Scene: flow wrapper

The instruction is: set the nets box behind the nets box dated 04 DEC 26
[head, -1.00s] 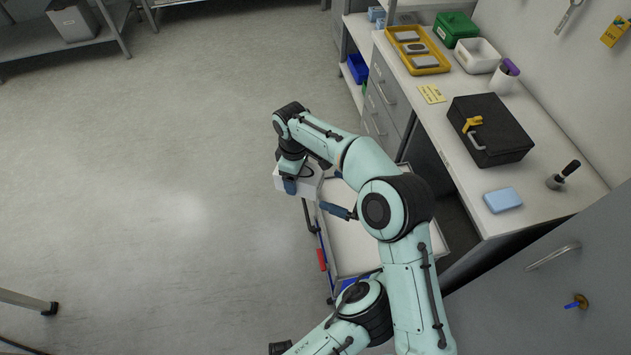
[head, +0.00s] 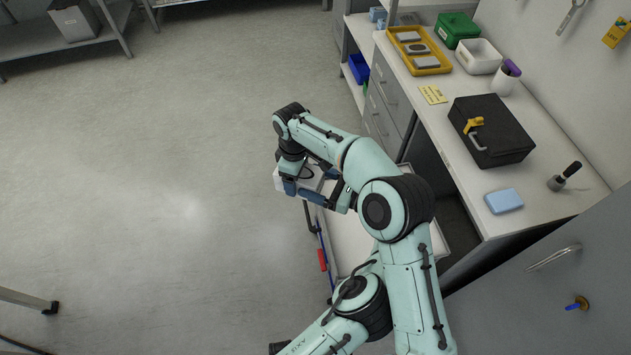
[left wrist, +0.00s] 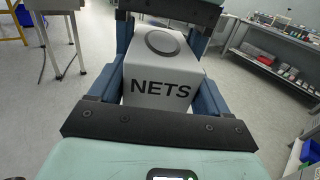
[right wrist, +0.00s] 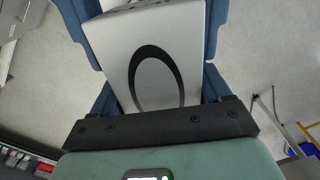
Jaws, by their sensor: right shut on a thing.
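A white nets box (head: 280,180) with a dark ring is held above the cart in the head view, partly hidden by my arms. In the left wrist view its face reads NETS (left wrist: 160,90), with a dark ring on the adjoining face. The right wrist view shows a ringed face (right wrist: 156,75) close up. My right gripper (head: 293,177) is shut on the box. My left gripper (head: 322,190) faces it, its blue fingers on either side of the box; whether they press on it is unclear. I cannot read a 04 DEC 26 date in any view.
A white-topped cart (head: 360,245) stands below my arms. The bench on the right holds a black case (head: 490,130), a yellow tray (head: 433,62), a green box (head: 456,30), a white bin (head: 478,57) and a blue block (head: 503,201). The floor at left is open.

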